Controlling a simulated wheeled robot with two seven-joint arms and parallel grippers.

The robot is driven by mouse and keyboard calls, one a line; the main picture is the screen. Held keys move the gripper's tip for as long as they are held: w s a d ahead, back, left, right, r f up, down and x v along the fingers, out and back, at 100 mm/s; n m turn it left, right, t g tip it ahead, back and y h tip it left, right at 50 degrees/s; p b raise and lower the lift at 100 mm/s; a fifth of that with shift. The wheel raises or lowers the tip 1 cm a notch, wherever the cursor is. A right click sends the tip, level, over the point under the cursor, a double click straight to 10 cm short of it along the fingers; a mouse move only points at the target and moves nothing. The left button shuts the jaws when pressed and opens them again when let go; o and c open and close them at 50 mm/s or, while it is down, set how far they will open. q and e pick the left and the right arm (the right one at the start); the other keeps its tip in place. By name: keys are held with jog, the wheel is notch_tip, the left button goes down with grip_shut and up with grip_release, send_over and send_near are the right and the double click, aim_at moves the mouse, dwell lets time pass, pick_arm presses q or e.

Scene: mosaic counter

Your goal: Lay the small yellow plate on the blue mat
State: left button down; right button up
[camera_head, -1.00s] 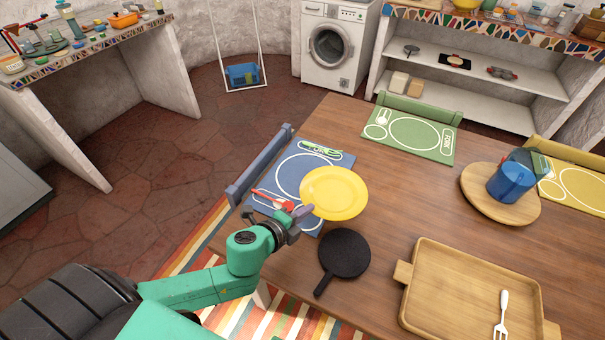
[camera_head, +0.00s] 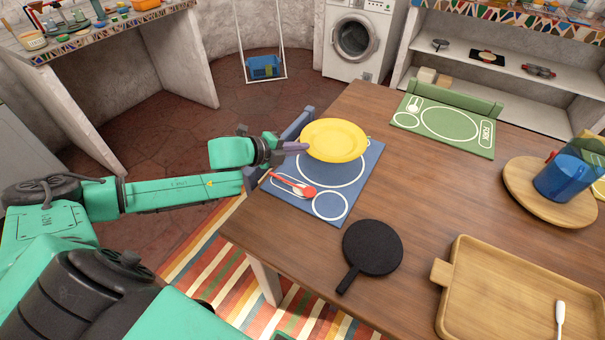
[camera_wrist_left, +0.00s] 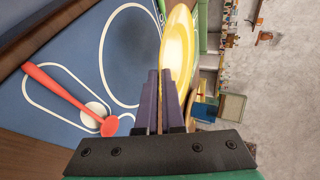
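The small yellow plate (camera_head: 334,140) is over the far part of the blue mat (camera_head: 352,184) and hides some of it. My left gripper (camera_head: 303,147) is shut on the plate's left rim. In the left wrist view, the plate (camera_wrist_left: 180,45) shows nearly edge-on beyond the close-set fingers (camera_wrist_left: 161,88), and the blue mat (camera_wrist_left: 70,35) lies to the left, apart from the plate. The plate appears raised above the mat; the exact gap is hard to tell. My right gripper is not in view.
A red spoon (camera_head: 294,186) lies on the mat's near left part. A black round pan (camera_head: 373,247) lies nearer on the wooden table. A wooden tray (camera_head: 450,290), a green mat (camera_head: 476,140) and a blue pitcher (camera_head: 566,178) are to the right. A blue chair back (camera_head: 297,125) borders the left edge.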

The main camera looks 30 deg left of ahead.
aim_at(299, 174)
pick_arm(q)
notch_tip(299, 174, down, 6)
jog(key=shift+f, duration=0.3)
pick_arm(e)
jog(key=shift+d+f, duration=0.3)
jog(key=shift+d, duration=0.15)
pick_arm(q)
jog(key=shift+f, duration=0.1)
jog(key=c, duration=1.3)
grip_release()
jog(key=shift+s, duration=0.1)
